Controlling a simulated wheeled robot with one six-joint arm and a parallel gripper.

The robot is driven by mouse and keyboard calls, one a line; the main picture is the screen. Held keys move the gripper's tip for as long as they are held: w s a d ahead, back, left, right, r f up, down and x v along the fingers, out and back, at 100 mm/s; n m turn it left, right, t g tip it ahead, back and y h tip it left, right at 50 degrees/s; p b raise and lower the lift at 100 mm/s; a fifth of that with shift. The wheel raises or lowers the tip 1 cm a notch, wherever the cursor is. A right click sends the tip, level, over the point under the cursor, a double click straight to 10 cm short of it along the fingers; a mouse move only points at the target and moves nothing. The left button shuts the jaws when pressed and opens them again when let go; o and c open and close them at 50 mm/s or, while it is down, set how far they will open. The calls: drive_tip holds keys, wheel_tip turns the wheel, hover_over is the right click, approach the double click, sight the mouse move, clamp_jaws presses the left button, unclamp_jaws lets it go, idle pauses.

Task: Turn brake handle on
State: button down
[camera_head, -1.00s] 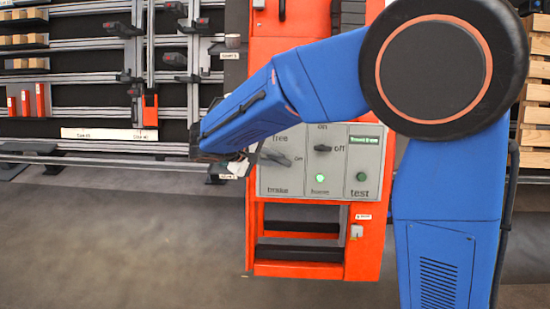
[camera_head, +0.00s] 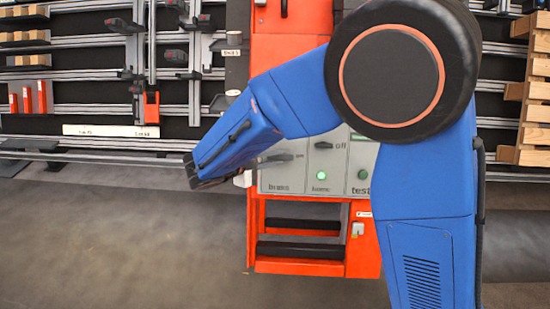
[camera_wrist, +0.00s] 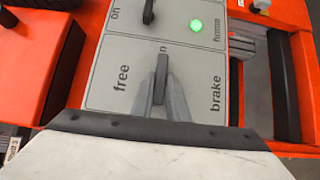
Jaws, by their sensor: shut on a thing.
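The brake handle (camera_wrist: 161,72) is a dark lever on the grey control panel (camera_wrist: 112,75). In the wrist view its tip points up, between the "free" and "brake" labels, and covers part of the small label above it. My gripper (camera_wrist: 162,92) has its light grey fingers on both sides of the handle and is shut on it. In the head view the handle (camera_head: 281,156) lies nearly level, its tip by the "on" label.
A second dark knob (camera_wrist: 149,12) sits beside a lit green home light (camera_wrist: 196,26). A green test button (camera_head: 362,174) is at the panel's right. The orange cabinet (camera_head: 300,267) carries the panel. Racks fill the back wall; the floor at lower left is clear.

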drive_tip(key=c, duration=1.7)
unclamp_jaws()
drive_tip(key=v, duration=1.7)
drive_tip(key=shift+s+a, duration=0.15)
drive_tip(key=shift+s, duration=0.05)
drive_tip(key=s+d+r+m+g+y, duration=0.1)
drive_tip(key=d+m+g+y, duration=0.35)
drive_tip(key=d, duration=2.35)
drive_tip(key=s+d+f+m+y, duration=0.1)
drive_tip(key=s+d+m, duration=0.1)
drive_tip(key=s+d, duration=0.3)
drive_tip(key=s+d+f+m+y, duration=0.1)
drive_tip(key=s+d+m+y, duration=0.1)
drive_tip(key=s+d, duration=0.3)
drive_tip(key=s+d+f+m+y, duration=0.1)
drive_tip(key=s+d+m+y, duration=0.1)
drive_tip(key=s+d+m, duration=0.2)
drive_tip(key=shift+s+d+m+g, duration=0.15)
drive_tip(key=shift+s+d, duration=0.1)
drive_tip(key=shift+s, duration=0.5)
drive_tip(key=shift+s+d+m+g, duration=0.1)
drive_tip(key=shift+s+d, duration=0.1)
drive_tip(key=shift+s, duration=0.6)
